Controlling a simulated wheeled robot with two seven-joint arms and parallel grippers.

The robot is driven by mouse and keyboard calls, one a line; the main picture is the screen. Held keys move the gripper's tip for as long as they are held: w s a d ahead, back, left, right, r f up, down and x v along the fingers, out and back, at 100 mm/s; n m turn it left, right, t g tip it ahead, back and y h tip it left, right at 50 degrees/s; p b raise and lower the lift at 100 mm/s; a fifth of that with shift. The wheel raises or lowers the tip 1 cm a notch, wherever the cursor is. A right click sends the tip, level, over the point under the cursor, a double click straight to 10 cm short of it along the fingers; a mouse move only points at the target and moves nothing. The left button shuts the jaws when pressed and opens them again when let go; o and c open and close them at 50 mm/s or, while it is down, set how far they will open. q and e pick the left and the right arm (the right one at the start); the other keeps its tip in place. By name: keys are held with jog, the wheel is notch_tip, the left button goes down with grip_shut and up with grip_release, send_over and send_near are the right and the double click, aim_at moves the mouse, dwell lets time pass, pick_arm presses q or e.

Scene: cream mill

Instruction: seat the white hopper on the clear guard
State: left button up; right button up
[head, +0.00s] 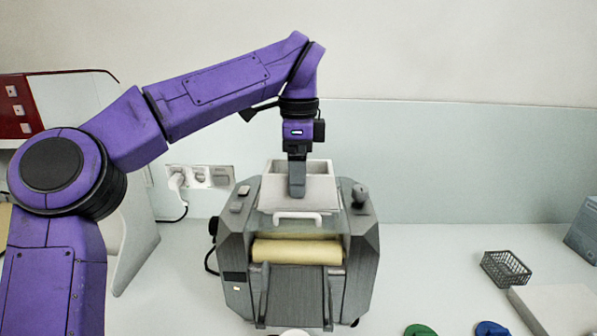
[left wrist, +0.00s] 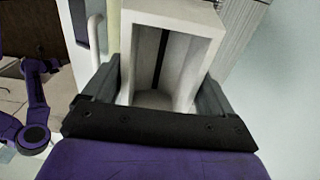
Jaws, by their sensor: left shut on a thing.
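The white hopper (head: 322,188) is an open box, upright over the top of the grey mill (head: 361,262). My left gripper (head: 297,188) reaches down from above and is shut on the hopper. In the left wrist view the hopper (left wrist: 207,32) is between the fingers of my left gripper (left wrist: 156,92), its hollow inside facing the camera. The clear guard is hard to make out around the mill's top, and I cannot tell whether the hopper touches it. My right gripper is not in view.
A white handle (head: 298,217) is in front of the hopper, above the yellow rollers (head: 297,250). A wall socket (head: 200,177) with a plug is behind left. A black wire basket (head: 506,268), a green disc (head: 420,330) and a blue disc (head: 491,329) are on the right.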

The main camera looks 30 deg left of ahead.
pick_arm(q)
jog(key=shift+f, duration=0.15)
dwell(0.5)
jog(key=o, duration=0.9)
jog(key=shift+o, duration=0.2)
notch_tip(320, 180, up, 11)
jog(key=p, duration=0.3)
jog(key=shift+f, duration=0.2)
